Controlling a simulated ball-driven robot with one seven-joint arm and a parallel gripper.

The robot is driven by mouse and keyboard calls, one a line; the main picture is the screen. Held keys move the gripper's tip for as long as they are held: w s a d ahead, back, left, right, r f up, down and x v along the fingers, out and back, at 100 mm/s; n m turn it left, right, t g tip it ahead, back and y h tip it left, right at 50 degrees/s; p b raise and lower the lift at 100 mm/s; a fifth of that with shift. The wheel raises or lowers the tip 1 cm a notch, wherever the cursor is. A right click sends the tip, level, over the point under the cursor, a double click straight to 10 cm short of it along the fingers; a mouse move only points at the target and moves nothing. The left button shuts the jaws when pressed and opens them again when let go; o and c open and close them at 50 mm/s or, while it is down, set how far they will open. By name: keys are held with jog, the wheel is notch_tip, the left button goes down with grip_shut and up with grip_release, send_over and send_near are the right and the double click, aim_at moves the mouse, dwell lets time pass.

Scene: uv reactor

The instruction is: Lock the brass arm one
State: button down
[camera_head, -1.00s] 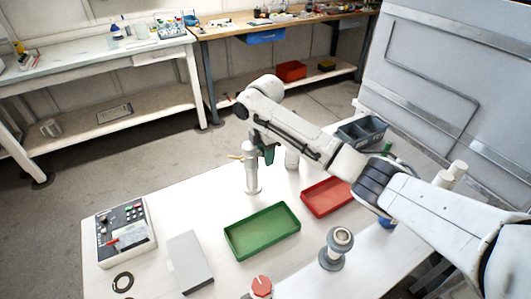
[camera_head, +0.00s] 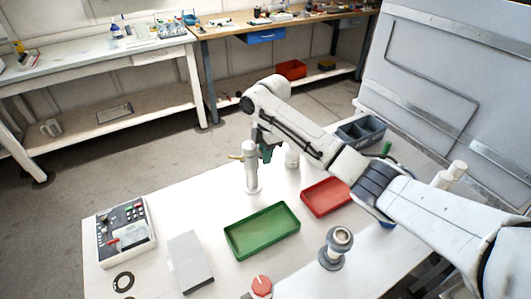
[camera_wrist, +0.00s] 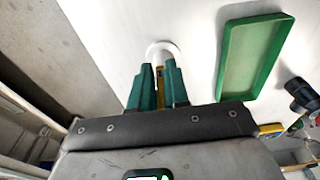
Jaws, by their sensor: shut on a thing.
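A white upright post (camera_head: 250,172) with a round foot stands near the far edge of the white table. The brass arm (camera_head: 235,156) sticks out to the left near its top. My gripper (camera_head: 264,154), with dark green fingers, is at the top of the post on its right side. In the wrist view my gripper (camera_wrist: 159,75) is shut on the brass arm, whose yellow metal (camera_wrist: 160,87) shows as a narrow strip between the fingers. The post's white round foot (camera_wrist: 164,47) shows beyond the fingertips. The grip itself is hidden in the head view.
A green tray (camera_head: 262,232) and a red tray (camera_head: 325,197) lie on the table. A control box (camera_head: 126,232), a grey flat block (camera_head: 189,262), a black ring (camera_head: 123,282), a red-topped knob (camera_head: 261,285) and a grey cylindrical fitting (camera_head: 336,247) stand nearer. A white cylinder (camera_head: 292,157) is just right of my gripper.

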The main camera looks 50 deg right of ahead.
dwell(0.3)
jog(key=c, duration=1.2)
grip_release()
jog(key=r, duration=0.3)
jog(key=d+r, duration=0.1)
jog(key=r, duration=0.3)
jog(key=r+b, duration=0.1)
jog(key=r, duration=0.2)
jog(key=shift+s+d+r, duration=0.2)
jog(key=shift+s+r, duration=0.05)
jog(key=shift+r, duration=0.05)
